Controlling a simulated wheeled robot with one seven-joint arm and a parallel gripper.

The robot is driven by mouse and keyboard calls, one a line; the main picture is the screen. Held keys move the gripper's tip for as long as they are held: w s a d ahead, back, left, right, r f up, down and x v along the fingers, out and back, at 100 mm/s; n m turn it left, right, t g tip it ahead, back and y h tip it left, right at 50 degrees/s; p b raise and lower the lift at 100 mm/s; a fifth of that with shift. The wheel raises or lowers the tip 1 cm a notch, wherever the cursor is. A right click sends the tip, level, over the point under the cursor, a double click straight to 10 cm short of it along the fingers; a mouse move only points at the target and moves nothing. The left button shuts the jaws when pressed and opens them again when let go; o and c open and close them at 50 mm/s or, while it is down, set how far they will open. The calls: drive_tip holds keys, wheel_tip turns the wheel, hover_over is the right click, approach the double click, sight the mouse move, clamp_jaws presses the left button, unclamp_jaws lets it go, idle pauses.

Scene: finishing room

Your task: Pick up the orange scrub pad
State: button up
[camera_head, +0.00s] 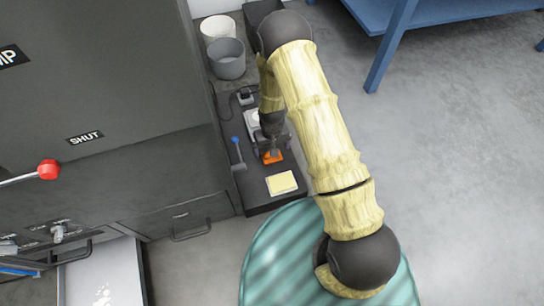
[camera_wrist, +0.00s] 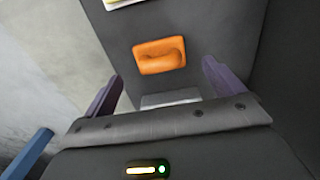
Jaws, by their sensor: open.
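In the head view my gripper (camera_head: 271,148) points down at the pad, and my arm hides part of the bench.
A yellow pad (camera_head: 282,182) lies on the bench nearer the front. A blue-handled tool (camera_head: 237,150) lies to the left. A white item (camera_head: 252,119) is behind my gripper. Grey (camera_head: 227,60) and white (camera_head: 217,28) buckets stand farther back. A dark cabinet (camera_head: 110,90) borders the left.

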wheel_tip(320, 180, down, 4)
drive_tip(key=b, duration=0.3)
drive_tip(key=shift+s+f, duration=0.15)
drive_tip(key=c, duration=1.2)
drive_tip(key=shift+o, duration=0.2)
wheel_tip(320, 180, up, 10)
drive_tip(key=p, duration=0.6)
drive_tip(key=shift+p, duration=0.4)
